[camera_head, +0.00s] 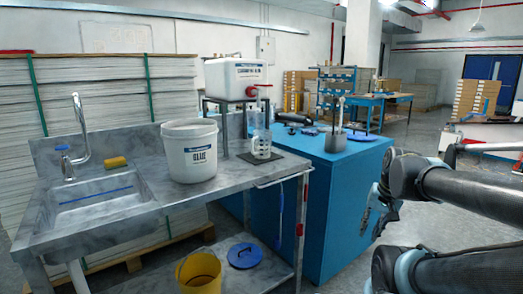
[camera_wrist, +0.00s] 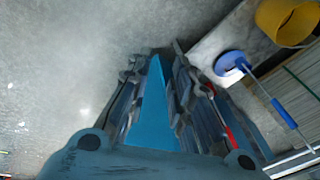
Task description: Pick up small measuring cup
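A clear measuring cup (camera_head: 261,145) with pale markings stands on a dark mat (camera_head: 260,158) at the right end of the grey counter, under the red tap of a white container. A taller clear vessel (camera_head: 256,119) shows just behind and above it; where one ends and the other begins is hard to tell. My gripper (camera_head: 372,217) is at the right, in front of the blue cabinet, well apart from the cup. In the wrist view my gripper (camera_wrist: 158,58) points downward with a gap between its fingers, open and empty. The cup is not seen there.
A white glue bucket (camera_head: 191,152) stands left of the cup, beside the sink (camera_head: 100,203). A blue cabinet (camera_head: 330,200) adjoins the counter, with a grey holder (camera_head: 336,142) on top.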

